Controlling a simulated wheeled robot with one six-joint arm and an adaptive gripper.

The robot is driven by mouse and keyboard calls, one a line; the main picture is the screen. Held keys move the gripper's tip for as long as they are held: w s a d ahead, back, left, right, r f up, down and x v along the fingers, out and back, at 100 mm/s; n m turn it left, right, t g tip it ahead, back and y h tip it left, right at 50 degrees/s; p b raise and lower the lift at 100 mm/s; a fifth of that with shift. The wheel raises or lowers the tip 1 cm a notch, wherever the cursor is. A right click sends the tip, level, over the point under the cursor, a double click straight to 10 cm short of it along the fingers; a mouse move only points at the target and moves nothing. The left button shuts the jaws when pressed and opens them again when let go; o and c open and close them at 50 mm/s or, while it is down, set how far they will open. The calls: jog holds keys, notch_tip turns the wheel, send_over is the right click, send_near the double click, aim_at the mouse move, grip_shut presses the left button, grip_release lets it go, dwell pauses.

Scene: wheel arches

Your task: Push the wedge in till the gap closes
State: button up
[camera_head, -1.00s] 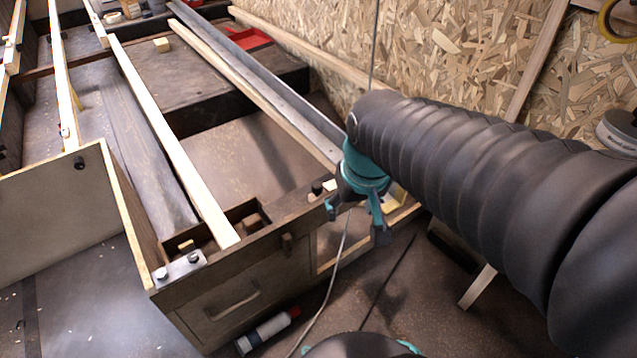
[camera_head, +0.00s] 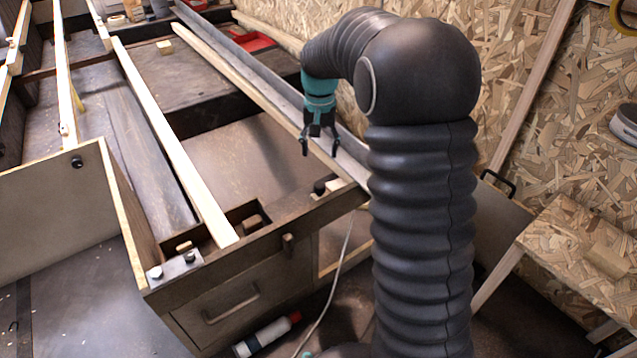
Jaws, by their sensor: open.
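My gripper (camera_head: 319,147) is teal with dark fingers. It is open and empty, pointing down above the right rail of the wooden frame. Several small wood pieces could be the wedge, and I cannot tell which. A dark peg-like piece (camera_head: 288,243) sticks out of the front beam (camera_head: 255,250). A pale block (camera_head: 253,221) and a smaller pale block (camera_head: 184,247) sit in the recess behind that beam. Another pale block (camera_head: 165,47) lies on the dark platform. My gripper is apart from all of them. The gap cannot be made out clearly.
Long pale slats (camera_head: 170,135) run along the frame. A dark knob (camera_head: 319,187) stands near its front right corner. A red-capped canister (camera_head: 267,334) lies on the floor below. A chipboard wall (camera_head: 540,100) and a low chipboard table (camera_head: 585,245) bound the right side.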

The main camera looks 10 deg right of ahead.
aim_at(319, 185)
jog(key=shift+m, duration=0.5)
notch_tip(319, 185, down, 12)
jog(key=shift+f+b, duration=0.1)
jog(key=shift+b, duration=1.15)
grip_shut()
